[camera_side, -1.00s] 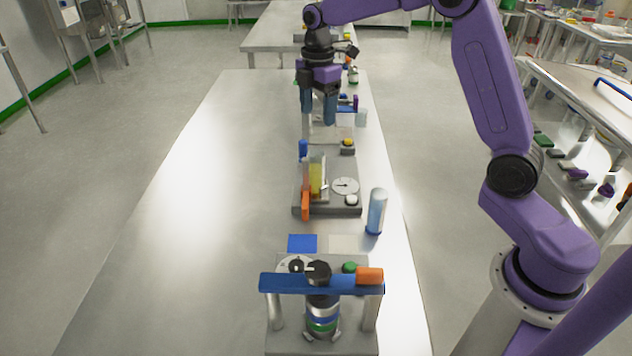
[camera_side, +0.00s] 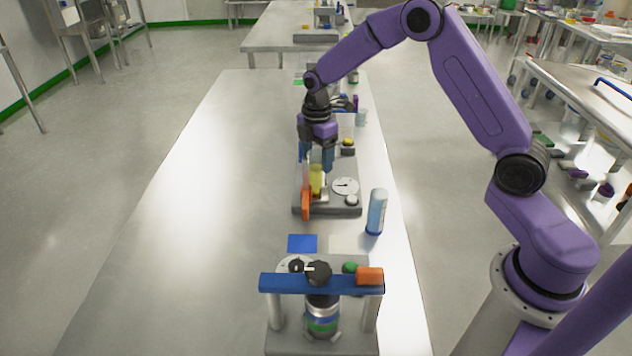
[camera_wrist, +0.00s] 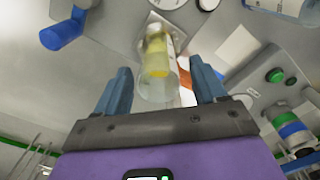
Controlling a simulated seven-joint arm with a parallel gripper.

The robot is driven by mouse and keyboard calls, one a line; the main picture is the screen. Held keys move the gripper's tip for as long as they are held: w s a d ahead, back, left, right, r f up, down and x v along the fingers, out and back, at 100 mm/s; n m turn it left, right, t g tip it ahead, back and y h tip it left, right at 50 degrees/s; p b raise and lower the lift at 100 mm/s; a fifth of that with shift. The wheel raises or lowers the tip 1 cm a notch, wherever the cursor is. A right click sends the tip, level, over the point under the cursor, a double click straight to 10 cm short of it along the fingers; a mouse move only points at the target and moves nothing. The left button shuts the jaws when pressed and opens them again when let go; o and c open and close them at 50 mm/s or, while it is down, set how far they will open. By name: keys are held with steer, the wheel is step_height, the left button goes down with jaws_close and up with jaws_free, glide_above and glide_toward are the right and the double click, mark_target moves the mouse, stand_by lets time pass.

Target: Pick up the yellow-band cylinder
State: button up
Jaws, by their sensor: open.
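The yellow-band cylinder (camera_side: 316,180) stands on a grey device base (camera_side: 334,207) in the middle of the table, beside an orange part (camera_side: 306,204). In the wrist view the clear cylinder with its yellow band (camera_wrist: 157,66) shows between the two blue fingers. My gripper (camera_side: 316,158) is open and points down at the cylinder's upper part. In the wrist view my gripper (camera_wrist: 163,88) has a gap on each side of the cylinder. I cannot tell whether either finger touches it.
A dial (camera_side: 345,186) is on the base. Nearer the camera a blue bar (camera_side: 320,284) spans a second device. The table's left part (camera_side: 200,200) is clear.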

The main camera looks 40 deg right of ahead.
mark_target(316, 167)
steer(key=shift+w+f, duration=0.1)
steer(key=shift+f, duration=1.9)
steer(key=shift+c, duration=0.3)
steer(key=c, duration=1.1)
steer(key=shift+r, duration=0.1)
